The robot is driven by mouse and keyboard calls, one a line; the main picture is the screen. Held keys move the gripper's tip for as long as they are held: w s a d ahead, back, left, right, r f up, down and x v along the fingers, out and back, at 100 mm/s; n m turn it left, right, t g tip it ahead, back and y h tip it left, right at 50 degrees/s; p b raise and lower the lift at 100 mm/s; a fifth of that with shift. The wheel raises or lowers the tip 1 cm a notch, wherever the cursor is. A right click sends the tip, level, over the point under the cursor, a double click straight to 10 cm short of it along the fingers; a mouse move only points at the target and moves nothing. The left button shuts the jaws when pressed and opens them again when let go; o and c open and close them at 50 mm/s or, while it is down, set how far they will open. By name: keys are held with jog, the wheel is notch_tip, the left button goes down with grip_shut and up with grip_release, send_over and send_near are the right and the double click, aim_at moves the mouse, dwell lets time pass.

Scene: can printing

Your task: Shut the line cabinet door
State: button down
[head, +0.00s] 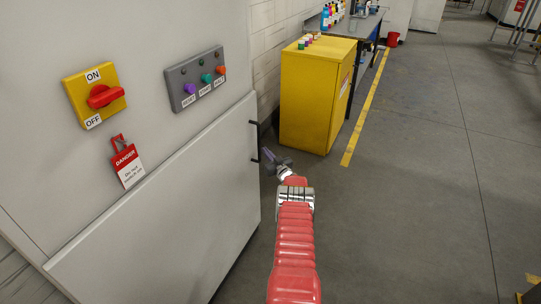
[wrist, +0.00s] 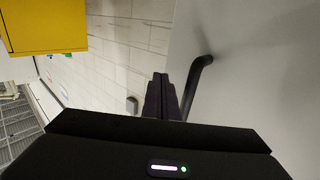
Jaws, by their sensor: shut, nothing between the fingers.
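The line cabinet's pale grey door (head: 170,225) fills the lower left of the head view, with a black bar handle (head: 254,141) at its right edge. The handle (wrist: 197,82) also shows in the wrist view, on the pale door surface (wrist: 260,70). I cannot tell how far the door stands from its frame. My gripper (head: 267,153) is just right of the handle's lower end. In the wrist view its fingers (wrist: 160,78) are shut and empty, left of the handle and not around it. Whether they touch it is unclear.
Above the door are a yellow switch plate with a red knob (head: 104,96), a red danger tag (head: 126,163) and a button panel (head: 196,79). A yellow cabinet (head: 312,98) stands beyond the handle, before a bench. The floor (head: 420,190) at right is clear.

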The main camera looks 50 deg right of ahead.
jog(key=s+d, duration=0.2)
jog(key=s, duration=0.8)
jog(key=shift+s, duration=0.25)
jog(key=shift+d+f, duration=0.1)
jog(key=shift+f, duration=0.05)
